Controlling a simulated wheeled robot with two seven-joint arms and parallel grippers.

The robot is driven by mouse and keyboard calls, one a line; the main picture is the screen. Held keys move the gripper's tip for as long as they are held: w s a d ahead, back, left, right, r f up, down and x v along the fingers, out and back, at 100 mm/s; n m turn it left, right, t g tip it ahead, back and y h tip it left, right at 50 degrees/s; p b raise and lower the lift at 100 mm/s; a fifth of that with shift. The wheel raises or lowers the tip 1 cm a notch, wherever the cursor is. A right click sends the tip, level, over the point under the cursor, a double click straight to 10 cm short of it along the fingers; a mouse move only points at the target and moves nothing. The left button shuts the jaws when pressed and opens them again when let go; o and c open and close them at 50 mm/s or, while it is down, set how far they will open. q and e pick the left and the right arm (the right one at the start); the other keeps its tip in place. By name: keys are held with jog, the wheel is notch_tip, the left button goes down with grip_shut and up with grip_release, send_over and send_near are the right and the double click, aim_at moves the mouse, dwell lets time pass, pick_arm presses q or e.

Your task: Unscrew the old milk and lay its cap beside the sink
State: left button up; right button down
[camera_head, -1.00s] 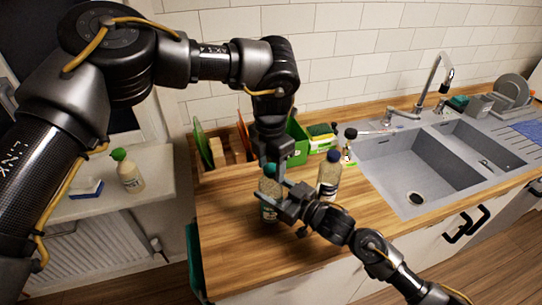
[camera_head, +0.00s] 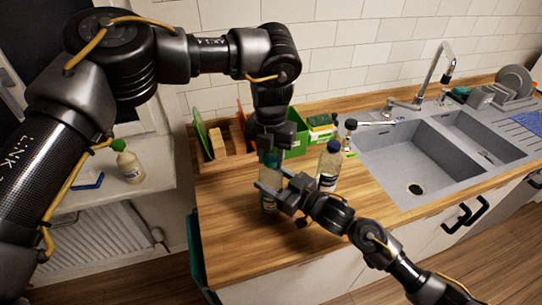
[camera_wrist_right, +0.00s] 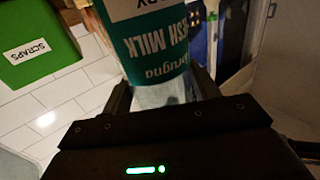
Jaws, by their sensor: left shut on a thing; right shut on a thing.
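The milk bottle (camera_head: 268,180), with a teal band, stands upright on the wooden counter near its front left part. In the right wrist view its teal label (camera_wrist_right: 158,45) reads FRESH MILK, upside down in the picture. My right gripper (camera_head: 272,192) is shut around the bottle's body from the right. My left gripper (camera_head: 270,148) points straight down over the bottle and is shut at its top, on the cap. The cap is hidden between the fingers, so I cannot tell whether it is still threaded on. The grey sink (camera_head: 397,180) is to the right.
A blue-capped bottle (camera_head: 329,167) stands close behind my right gripper. A small dark-topped bottle (camera_head: 348,140) is by the sink's left edge. A green box (camera_head: 297,140) and wooden rack stand behind. A green-capped bottle (camera_head: 129,165) is on the left ledge. The front counter is clear.

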pick_arm(q)
jog(key=n, duration=0.5)
jog(key=shift+s+d+n, duration=0.1)
jog(key=shift+n, duration=0.2)
jog(key=n, duration=0.6)
jog(key=shift+n, duration=0.4)
jog(key=o, duration=1)
jog(key=shift+o, duration=0.2)
jog(key=shift+r, duration=0.1)
